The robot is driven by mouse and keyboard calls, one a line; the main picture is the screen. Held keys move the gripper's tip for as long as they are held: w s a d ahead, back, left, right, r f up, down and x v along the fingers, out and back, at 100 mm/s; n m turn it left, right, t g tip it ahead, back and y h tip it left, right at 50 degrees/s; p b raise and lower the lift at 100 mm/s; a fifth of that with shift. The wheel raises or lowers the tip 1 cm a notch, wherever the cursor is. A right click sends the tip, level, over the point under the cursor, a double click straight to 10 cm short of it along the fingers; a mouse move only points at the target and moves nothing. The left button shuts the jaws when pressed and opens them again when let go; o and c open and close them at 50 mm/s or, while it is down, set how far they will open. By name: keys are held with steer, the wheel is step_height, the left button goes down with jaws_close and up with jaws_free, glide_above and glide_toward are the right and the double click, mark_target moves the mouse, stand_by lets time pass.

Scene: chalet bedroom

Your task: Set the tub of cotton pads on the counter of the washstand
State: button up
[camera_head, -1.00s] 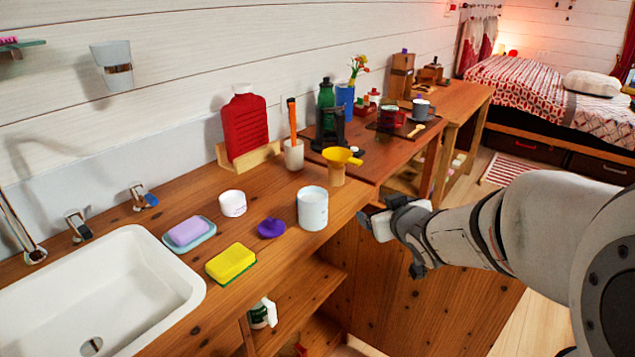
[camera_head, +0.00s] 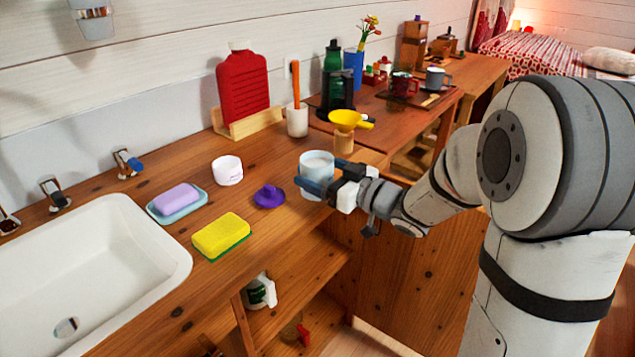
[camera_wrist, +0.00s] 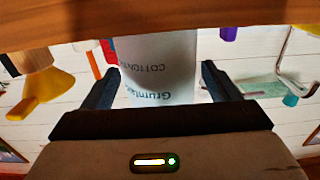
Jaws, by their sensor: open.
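The tub of cotton pads (camera_head: 317,166) is a pale, open-topped cylinder standing upright near the front edge of the washstand's wooden counter (camera_head: 262,222). In the wrist view, which is upside down, the tub (camera_wrist: 158,68) shows lettering that reads "COTTON". My gripper (camera_head: 322,176) is open at the tub, with one finger in front of it in the head view. In the wrist view the tub shows between the two open fingers (camera_wrist: 160,72), with gaps at both sides. The fingers partly hide the tub's lower body in the head view.
A purple knobbed piece (camera_head: 269,196), yellow sponge (camera_head: 221,234), soap dish (camera_head: 178,205) and small white pot (camera_head: 227,170) stand left of the tub. The white sink (camera_head: 100,270) fills the left.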

steer(key=shift+x, duration=1.55)
steer(key=shift+r, duration=0.1)
